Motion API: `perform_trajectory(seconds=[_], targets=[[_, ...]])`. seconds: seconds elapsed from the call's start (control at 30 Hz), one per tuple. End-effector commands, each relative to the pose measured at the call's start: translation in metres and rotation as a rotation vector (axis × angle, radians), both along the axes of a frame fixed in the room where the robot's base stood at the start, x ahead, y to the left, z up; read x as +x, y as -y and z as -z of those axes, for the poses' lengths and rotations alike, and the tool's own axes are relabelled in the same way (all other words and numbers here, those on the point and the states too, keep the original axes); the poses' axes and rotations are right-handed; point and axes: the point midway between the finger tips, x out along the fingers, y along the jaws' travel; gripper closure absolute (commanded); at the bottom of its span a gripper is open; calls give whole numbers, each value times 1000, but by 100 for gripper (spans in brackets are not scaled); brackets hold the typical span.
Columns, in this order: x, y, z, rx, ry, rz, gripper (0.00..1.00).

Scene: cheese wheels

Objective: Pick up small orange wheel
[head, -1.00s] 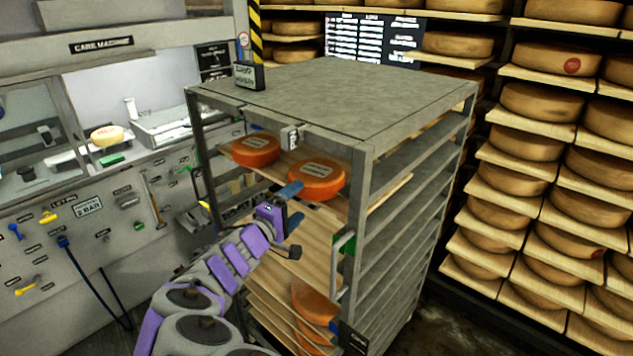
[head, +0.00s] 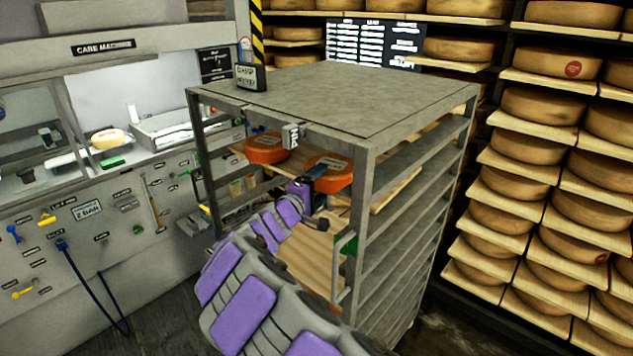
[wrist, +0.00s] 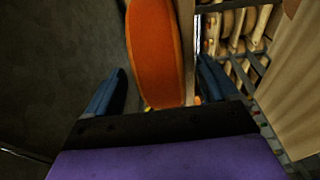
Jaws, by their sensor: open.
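Two orange wheels lie flat on a wooden board (head: 392,192) in the upper part of the grey rack. One wheel (head: 264,147) is at the back left, the other (head: 332,162) nearer at the right. I cannot tell surely which is smaller. My gripper (head: 314,180) is open at the front of the nearer wheel and hides part of it. In the wrist view, the edge of an orange wheel (wrist: 155,50) and the board's edge (wrist: 188,50) show between the spread blue fingers of my gripper (wrist: 162,63). The right finger is beyond the board's edge.
The grey metal rack (head: 330,95) has posts and a flat top close around my arm. A green-marked handle (head: 345,245) is on its front. The care machine (head: 90,210) stands left; shelves of brown wheels (head: 545,105) fill the right.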

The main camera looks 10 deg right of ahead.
Motion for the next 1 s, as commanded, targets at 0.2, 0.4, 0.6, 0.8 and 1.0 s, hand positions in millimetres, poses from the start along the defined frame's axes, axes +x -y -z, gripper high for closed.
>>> perform_trajectory(seconds=[0.2,0.4,0.6,0.8,1.0], targets=[[-1,-2,0,-1,0,1,21],[-2,-3,-1,-1,1,1,40],[-2,-3,0,-1,1,1,60],[-2,-4,1,-1,-1,1,79],[-2,-4,2,0,-1,2,98]])
